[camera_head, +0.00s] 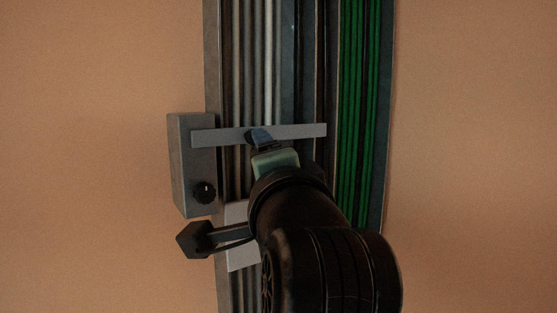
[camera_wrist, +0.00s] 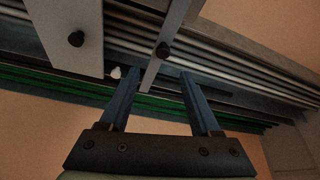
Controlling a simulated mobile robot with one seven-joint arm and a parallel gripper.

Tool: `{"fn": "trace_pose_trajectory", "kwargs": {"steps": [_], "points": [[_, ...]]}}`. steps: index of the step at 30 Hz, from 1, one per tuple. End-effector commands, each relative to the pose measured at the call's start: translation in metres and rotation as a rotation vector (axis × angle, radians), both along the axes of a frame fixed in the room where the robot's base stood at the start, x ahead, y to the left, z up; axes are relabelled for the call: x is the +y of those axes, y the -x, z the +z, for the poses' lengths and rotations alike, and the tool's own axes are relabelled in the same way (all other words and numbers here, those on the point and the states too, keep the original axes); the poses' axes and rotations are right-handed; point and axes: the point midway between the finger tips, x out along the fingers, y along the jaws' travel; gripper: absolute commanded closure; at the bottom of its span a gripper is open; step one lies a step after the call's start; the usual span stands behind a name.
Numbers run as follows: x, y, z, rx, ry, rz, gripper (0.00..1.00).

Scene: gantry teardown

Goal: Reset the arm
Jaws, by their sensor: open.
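My black arm reaches up from the bottom of the head view, and my gripper (camera_head: 260,138) is at the flat grey crossbar (camera_head: 300,131), partly hidden by my own wrist. In the wrist view my gripper (camera_wrist: 157,72) has its two blue fingers spread apart with nothing clamped between them. A narrow grey bar (camera_wrist: 172,42) with a black knob (camera_wrist: 163,50) shows in the gap between the fingertips. I cannot tell how far beyond the fingers it lies.
A grey box (camera_head: 180,160) with a black knob (camera_head: 204,191) stands left of the rails. A black hexagonal-ended part (camera_head: 195,239) juts out below it, near a pale plate (camera_head: 240,257). Metal rails (camera_head: 268,60) and green strips (camera_head: 358,100) run lengthwise. Both sides are bare tan surface.

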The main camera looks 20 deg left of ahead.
Motion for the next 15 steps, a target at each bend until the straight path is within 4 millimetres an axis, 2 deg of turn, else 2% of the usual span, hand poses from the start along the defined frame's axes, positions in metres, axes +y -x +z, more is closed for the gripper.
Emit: {"fn": "trace_pose_trajectory", "kwargs": {"steps": [6,8,11,15], "points": [[0.000,0.000,0.000,0.000,0.000,0.000,0.36],[-0.007,0.001,-0.006,-0.040,0.029,-0.026,0.36],[-0.030,0.008,-0.015,-0.185,0.136,-0.119,0.36],[-0.077,0.033,-0.024,-0.473,0.391,-0.355,0.36]]}}
